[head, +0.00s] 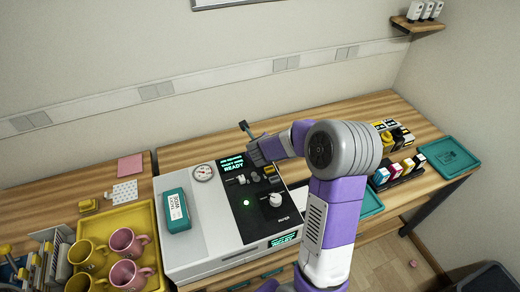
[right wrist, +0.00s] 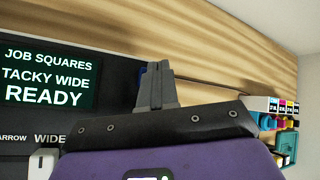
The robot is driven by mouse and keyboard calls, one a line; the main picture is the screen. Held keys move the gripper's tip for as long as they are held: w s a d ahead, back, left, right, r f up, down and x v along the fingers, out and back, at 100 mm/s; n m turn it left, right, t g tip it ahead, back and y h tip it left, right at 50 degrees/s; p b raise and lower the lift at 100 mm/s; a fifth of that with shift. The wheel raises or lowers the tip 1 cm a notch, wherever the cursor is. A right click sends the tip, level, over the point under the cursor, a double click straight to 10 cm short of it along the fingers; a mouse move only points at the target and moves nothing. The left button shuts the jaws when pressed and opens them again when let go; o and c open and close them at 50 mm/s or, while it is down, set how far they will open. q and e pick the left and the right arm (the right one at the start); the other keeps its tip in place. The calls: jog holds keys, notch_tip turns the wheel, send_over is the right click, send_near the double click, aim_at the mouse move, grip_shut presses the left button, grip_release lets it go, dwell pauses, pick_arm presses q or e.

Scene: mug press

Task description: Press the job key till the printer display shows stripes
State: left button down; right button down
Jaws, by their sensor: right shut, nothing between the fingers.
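The printer display (head: 233,165) is a dark screen with green text on the printer's black panel (head: 252,215). In the right wrist view the display (right wrist: 48,75) reads "JOB SQUARES", "TACKY WIDE", "READY". Small keys and switches (head: 255,177) sit on the panel right of and below the display; I cannot tell which is the job key. My right gripper (head: 254,150) is over the upper edge of the panel, right of the display, and hides part of it. In the wrist view its fingers (right wrist: 155,78) are together and empty. Whether they touch a key cannot be told. My left gripper is not in view.
A lever with a dark handle (head: 244,126) rises just behind my right gripper. A teal box (head: 177,210) lies on the printer's left side. A yellow tray (head: 155,235) holds pink and yellow mugs at left. Ink bottles (head: 400,170) and a teal tray (head: 450,155) stand at right.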

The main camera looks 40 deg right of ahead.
jog(key=shift+r+p, duration=0.3)
jog(key=shift+r, duration=0.25)
notch_tip(320, 180, up, 5)
jog(key=p, duration=0.4)
jog(key=shift+r+p, duration=0.1)
jog(key=shift+p, duration=0.3)
dwell(0.3)
